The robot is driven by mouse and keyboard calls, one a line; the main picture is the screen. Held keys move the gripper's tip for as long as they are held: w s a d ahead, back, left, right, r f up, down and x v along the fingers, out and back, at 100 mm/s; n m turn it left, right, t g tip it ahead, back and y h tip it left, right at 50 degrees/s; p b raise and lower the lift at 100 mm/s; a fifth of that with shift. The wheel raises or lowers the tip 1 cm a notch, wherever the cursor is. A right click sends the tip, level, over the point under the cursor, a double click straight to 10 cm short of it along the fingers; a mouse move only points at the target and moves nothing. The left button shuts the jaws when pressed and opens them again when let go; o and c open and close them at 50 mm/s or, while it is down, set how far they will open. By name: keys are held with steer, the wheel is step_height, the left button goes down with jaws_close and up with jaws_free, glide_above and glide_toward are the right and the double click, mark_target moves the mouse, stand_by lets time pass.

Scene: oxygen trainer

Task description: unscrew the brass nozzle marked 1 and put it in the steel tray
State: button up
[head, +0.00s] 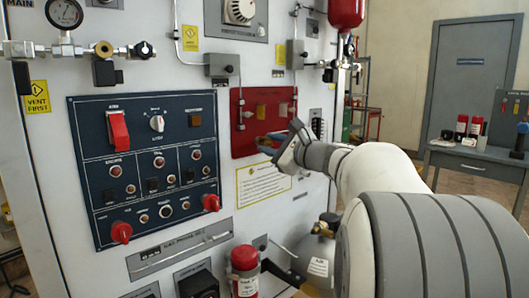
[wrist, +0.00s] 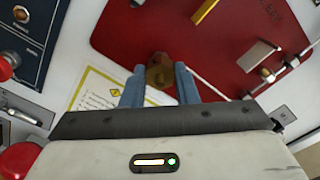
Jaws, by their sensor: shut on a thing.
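My gripper (wrist: 160,88) has its two blue fingers on either side of a brown-gold brass nozzle (wrist: 159,72) and is shut on it. The nozzle is at the lower edge of the red panel (wrist: 130,25). No mark on it is readable, and I cannot tell whether it is still seated in the panel. In the head view my gripper (head: 272,141) is at the lower right of the red panel (head: 245,140), and the nozzle is not clearly visible there. I cannot make out a steel tray in either view.
A blue switch panel (head: 140,165) with red knobs is left of the red panel. A yellow-edged notice (head: 262,184) is just below my gripper. A grey side table (head: 480,160) with red and black items stands at the right. A red cylinder (head: 245,268) stands below.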

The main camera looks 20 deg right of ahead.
mark_target(272, 144)
steer(key=shift+p, duration=0.3)
steer(key=shift+b+v, duration=0.35)
steer(key=shift+v, duration=1.75)
